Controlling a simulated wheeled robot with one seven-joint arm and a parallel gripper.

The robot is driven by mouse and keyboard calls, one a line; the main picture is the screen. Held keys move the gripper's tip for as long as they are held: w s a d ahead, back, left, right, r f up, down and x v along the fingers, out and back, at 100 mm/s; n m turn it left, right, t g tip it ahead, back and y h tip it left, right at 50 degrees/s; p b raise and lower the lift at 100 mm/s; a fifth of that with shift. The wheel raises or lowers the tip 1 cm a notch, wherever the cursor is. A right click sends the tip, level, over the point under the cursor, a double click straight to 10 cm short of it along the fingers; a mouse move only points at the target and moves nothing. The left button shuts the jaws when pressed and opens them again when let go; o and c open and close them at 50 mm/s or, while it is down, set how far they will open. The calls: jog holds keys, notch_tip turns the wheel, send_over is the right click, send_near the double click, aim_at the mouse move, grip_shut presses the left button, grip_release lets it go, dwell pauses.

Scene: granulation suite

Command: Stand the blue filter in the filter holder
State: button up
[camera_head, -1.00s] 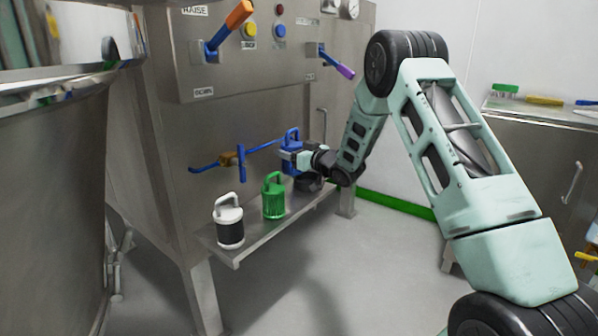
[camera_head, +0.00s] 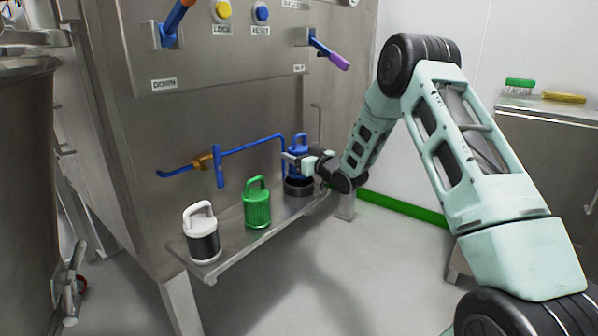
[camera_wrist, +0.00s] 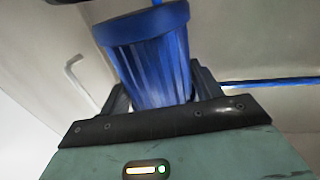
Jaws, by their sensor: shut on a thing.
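The blue filter (camera_head: 297,144) is upright in my gripper (camera_head: 299,161), which is shut on it. In the wrist view the filter's ribbed blue body (camera_wrist: 158,70) stands between the two fingers, with its wide rim towards the top of the picture. The filter holder (camera_head: 298,188), a dark round cup, is on the steel shelf directly below the filter. The filter's lower end is at or just above the holder's mouth. I cannot tell whether it is inside, as my fingers and wrist cover part of it.
Levers and buttons are on the machine above.

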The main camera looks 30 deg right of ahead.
jog(key=shift+f+b, duration=0.6)
jog(key=shift+f, duration=1.1)
jog(key=shift+f, duration=0.1)
jog(key=shift+f+b, duration=0.4)
jog(key=shift+f, duration=0.1)
jog(key=o, duration=1.1)
